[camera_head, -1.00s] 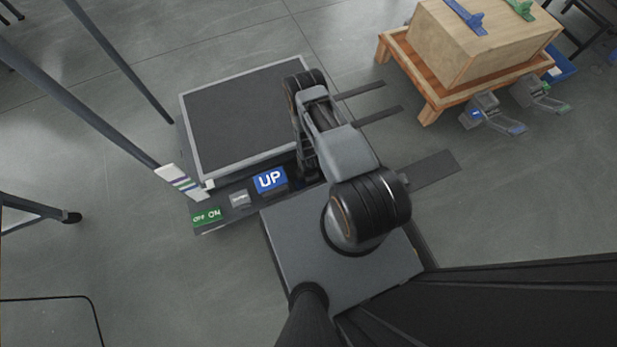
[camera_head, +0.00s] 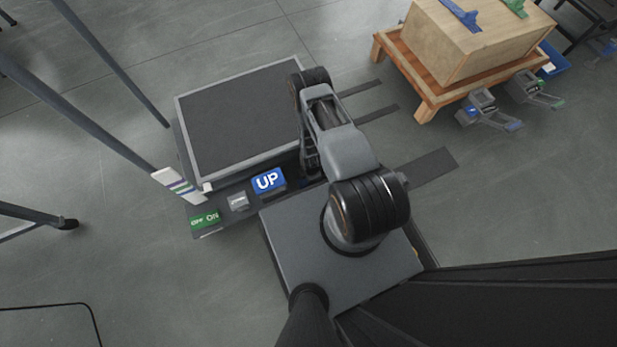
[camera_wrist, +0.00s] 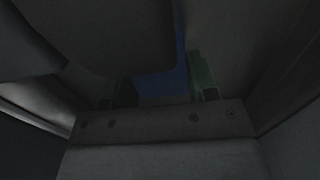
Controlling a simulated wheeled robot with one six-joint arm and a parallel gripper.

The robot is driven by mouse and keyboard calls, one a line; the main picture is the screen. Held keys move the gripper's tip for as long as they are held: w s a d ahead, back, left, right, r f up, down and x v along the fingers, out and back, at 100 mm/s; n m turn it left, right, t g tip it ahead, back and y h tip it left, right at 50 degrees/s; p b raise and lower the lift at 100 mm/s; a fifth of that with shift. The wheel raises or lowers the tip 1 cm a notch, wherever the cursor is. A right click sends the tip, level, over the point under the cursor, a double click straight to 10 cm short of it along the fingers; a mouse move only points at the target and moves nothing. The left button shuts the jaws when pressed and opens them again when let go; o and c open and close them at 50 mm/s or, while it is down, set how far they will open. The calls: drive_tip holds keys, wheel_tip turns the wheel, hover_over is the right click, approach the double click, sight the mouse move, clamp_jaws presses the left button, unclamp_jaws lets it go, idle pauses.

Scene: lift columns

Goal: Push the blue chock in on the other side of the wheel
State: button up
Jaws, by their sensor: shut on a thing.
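In the dark wrist view, my gripper (camera_wrist: 163,84) has a dark finger at the left and a greenish finger at the right. A blue thing (camera_wrist: 164,86), seemingly the blue chock, lies between them, and the gripper is shut on it. A large dark rounded shape (camera_wrist: 115,35) covers the upper part of that view and hides part of the blue thing; I cannot tell if it is the wheel. In the head view my own arm hides the gripper. No wheel can be made out clearly there.
A lift platform (camera_head: 188,130) with a blue UP button (camera_head: 268,180) and a green ON/OFF switch (camera_head: 205,220) stands beside my base. A wooden box (camera_head: 470,55) rests on a wooden stand (camera_head: 424,108) at upper right. Grey pedal-like devices (camera_head: 482,108) lie near it.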

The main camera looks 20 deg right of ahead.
drive_tip(key=shift+d, duration=0.25)
drive_tip(key=o, duration=1.2)
drive_tip(key=shift+r, duration=0.1)
wheel_tip(320, 180, up, 14)
drive_tip(key=p, duration=0.6)
drive_tip(key=shift+f, duration=0.2)
drive_tip(key=shift+s, duration=0.1)
